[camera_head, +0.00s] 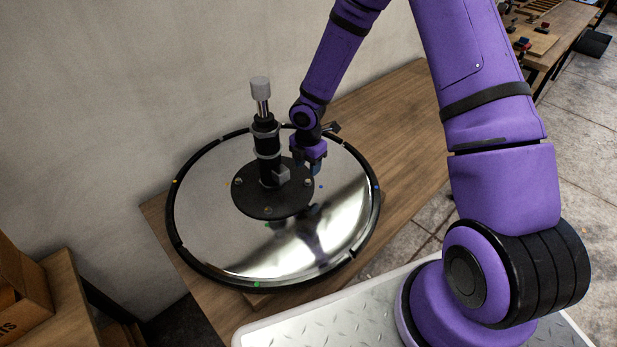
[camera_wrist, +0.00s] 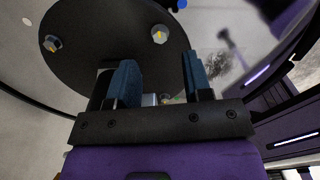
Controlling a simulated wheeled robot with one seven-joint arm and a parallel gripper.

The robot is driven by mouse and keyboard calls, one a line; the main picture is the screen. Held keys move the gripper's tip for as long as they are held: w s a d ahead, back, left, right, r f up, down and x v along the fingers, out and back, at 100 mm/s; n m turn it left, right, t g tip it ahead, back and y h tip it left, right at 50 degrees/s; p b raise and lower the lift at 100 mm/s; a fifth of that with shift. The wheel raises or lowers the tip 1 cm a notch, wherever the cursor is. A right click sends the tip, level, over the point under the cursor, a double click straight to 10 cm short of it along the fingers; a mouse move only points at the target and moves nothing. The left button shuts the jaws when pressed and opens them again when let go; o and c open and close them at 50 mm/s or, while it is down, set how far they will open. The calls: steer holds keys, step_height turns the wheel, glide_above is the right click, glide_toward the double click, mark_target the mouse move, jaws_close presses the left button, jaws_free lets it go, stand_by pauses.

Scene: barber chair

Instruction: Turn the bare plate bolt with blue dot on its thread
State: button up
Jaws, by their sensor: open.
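A round black plate (camera_head: 245,203) sits at the middle of a shiny chair base disc (camera_head: 215,235). Bolts show on its left (camera_head: 238,181) and front (camera_head: 268,210) edges. A blue dot (camera_head: 320,186) lies on the disc just right of the plate; it also shows in the wrist view (camera_wrist: 182,4). In the wrist view the bolt nearest this dot (camera_wrist: 160,34) stands beyond my fingertips, and another bolt (camera_wrist: 52,43) is farther left. My gripper (camera_head: 312,167) is open over the plate's right side, its blue fingers (camera_wrist: 158,62) apart.
A black column (camera_head: 267,145) with a grey-capped rod (camera_head: 260,85) rises from the plate, close left of my gripper. The disc lies on a wooden table (camera_head: 400,110) against a wall. A cardboard box (camera_head: 22,285) is at lower left.

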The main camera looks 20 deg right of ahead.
mark_target(308, 181)
steer(key=shift+f, duration=2.8)
jaws_close()
